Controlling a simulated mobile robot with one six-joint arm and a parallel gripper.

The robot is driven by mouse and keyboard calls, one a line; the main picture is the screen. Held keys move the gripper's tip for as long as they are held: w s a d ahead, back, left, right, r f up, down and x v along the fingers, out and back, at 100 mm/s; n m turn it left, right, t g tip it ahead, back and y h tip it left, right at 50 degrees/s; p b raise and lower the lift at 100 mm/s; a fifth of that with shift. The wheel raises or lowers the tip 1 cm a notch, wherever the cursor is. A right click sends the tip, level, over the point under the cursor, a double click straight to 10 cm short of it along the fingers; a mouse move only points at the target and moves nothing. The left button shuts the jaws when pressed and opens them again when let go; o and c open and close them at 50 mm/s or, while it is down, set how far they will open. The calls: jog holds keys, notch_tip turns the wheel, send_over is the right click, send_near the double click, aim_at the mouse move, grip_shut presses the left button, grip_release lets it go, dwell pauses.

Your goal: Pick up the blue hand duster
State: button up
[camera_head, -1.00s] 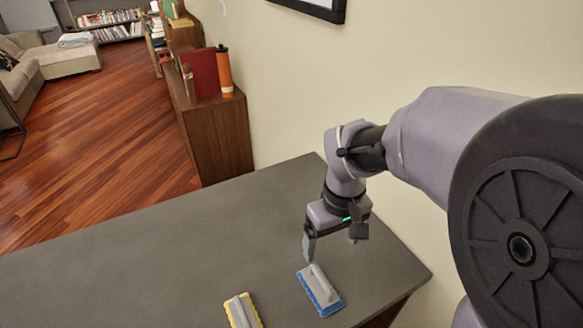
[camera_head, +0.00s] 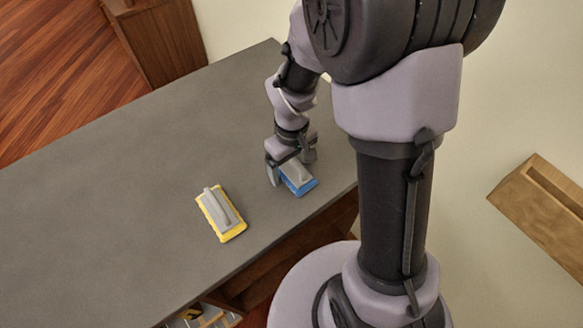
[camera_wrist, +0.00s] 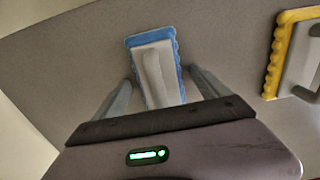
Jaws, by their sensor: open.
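The blue hand duster (camera_head: 300,183) lies on the grey table top (camera_head: 120,190) near its right edge. It has a blue fringed pad and a grey handle on top. My gripper (camera_head: 289,172) is open and points down at the duster, with one finger seen to its left. In the wrist view the duster (camera_wrist: 155,65) lies ahead and between the two spread fingers of my gripper (camera_wrist: 160,90). The near end of the duster is hidden behind the gripper body. I cannot tell whether the fingers touch it.
A yellow hand duster (camera_head: 222,214) lies on the table to the left of the blue one; it also shows in the wrist view (camera_wrist: 275,60) at the right. A wooden cabinet (camera_head: 155,40) stands beyond the table. The table's left part is clear.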

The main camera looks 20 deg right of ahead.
jog(key=shift+r, duration=0.1)
jog(key=shift+c, duration=0.3)
jog(key=shift+r, duration=0.1)
jog(key=c, duration=1.6)
